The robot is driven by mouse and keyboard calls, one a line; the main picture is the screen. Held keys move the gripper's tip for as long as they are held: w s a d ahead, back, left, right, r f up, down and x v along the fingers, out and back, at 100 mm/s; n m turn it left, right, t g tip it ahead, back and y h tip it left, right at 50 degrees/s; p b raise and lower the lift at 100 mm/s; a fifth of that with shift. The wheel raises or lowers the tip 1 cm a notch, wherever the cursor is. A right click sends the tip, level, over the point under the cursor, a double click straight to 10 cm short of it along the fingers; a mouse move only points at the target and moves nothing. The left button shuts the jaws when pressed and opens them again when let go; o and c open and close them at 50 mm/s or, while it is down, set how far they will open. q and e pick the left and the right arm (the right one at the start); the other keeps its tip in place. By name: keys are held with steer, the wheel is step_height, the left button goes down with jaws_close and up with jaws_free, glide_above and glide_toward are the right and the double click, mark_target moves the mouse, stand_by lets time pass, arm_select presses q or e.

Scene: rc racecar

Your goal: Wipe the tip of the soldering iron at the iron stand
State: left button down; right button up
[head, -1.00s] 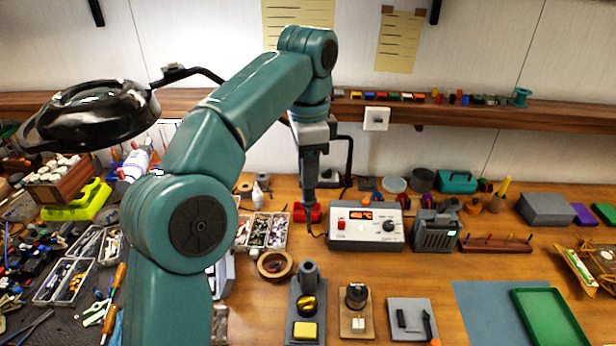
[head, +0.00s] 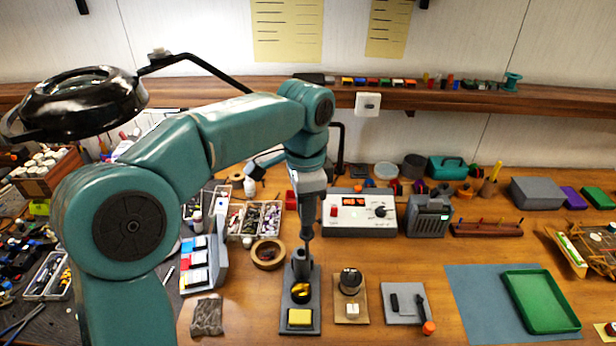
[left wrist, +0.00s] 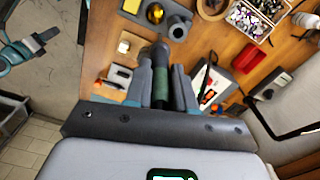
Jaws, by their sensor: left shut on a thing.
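My left gripper (head: 308,208) is shut on the soldering iron (left wrist: 160,62), whose dark and green handle shows between the fingers in the left wrist view. In the head view the iron points down, its lower end near the rear tube of the iron stand (head: 310,327). The iron's tip is not clear, and I cannot tell whether it touches the stand. The stand carries a ball of brass wool (head: 300,291) and a yellow sponge (head: 299,317) in front of it. The stand also shows at the top of the left wrist view (left wrist: 183,9). My right gripper is out of view.
The soldering station (head: 358,216) with its lit display stands behind and right of the stand. A tape roll (head: 267,254) lies to the left, and a small wooden block with a dark knob (head: 350,281) to the right. A green tray (head: 540,301) lies far right.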

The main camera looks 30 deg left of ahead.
arm_select(q)
step_height(320, 180, down, 6)
steer(key=s+b, duration=0.2)
steer(key=b, duration=0.3)
steer(key=shift+s+b, duration=0.15)
steer(key=shift+b, duration=0.2)
steer(key=shift+s+r, duration=0.1)
steer(key=shift+f, duration=0.55)
stand_by(1.0)
steer(key=shift+f+b, duration=0.5)
steer(key=shift+f, duration=0.1)
stand_by(1.4)
steer(key=shift+p, duration=0.3)
stand_by(1.7)
stand_by(0.5)
